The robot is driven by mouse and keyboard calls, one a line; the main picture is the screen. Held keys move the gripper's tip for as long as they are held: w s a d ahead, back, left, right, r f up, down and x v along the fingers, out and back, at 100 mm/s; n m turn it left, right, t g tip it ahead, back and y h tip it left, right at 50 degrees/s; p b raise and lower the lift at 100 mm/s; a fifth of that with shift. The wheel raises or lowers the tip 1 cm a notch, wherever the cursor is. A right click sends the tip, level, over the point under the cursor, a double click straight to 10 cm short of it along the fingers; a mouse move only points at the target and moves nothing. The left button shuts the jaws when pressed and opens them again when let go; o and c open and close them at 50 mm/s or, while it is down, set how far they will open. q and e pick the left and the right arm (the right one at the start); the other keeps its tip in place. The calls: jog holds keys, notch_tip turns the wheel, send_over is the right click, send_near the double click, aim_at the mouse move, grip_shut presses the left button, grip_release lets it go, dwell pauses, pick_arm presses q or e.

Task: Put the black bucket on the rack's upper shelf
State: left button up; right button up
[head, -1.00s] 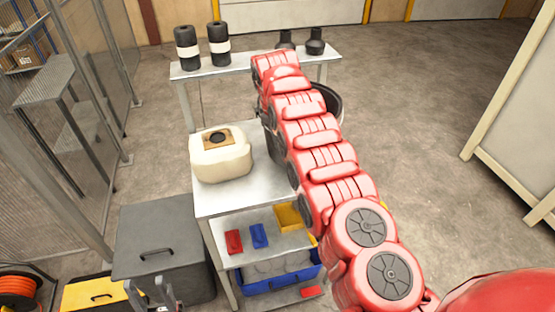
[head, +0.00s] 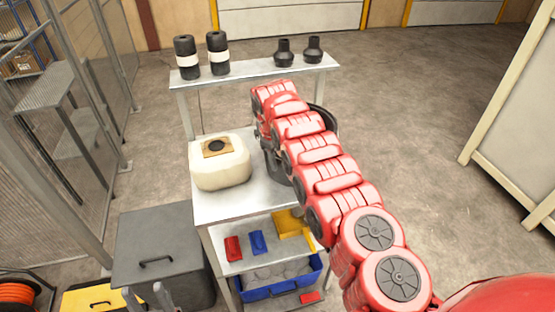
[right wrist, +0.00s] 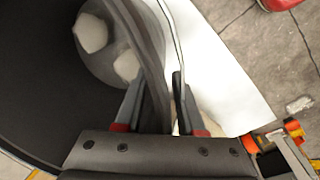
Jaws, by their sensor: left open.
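The black bucket (head: 328,115) stands on the white metal top, mostly hidden behind my right arm in the head view. In the right wrist view the bucket (right wrist: 35,90) fills the left side, with pale lumps inside. My right gripper (right wrist: 158,95) straddles its wall, one finger inside and one outside. The fingers are apart, with a gap beside the wall; a thin wire handle runs near the outer one. Grey shelves (head: 55,88) stand at the left; I cannot tell whether these are the rack.
A cream canister (head: 220,165) stands left of the bucket on the metal top (head: 230,208). Shelves below hold small bins and a blue crate (head: 282,285). A back bench (head: 250,73) carries black bottles. A grey chest (head: 165,235) stands front left.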

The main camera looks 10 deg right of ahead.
jog(key=shift+r, duration=0.3)
jog(key=r+b, duration=0.1)
jog(key=r, duration=0.1)
jog(key=r+b, duration=0.1)
jog(key=r, duration=0.1)
jog(key=a+r+b, duration=0.1)
jog(key=r, duration=0.1)
jog(key=shift+s+r, duration=0.15)
jog(key=shift+s, duration=0.15)
jog(key=r, duration=0.5)
jog(key=shift+s+a+p, duration=0.2)
jog(key=shift+s+p, duration=0.2)
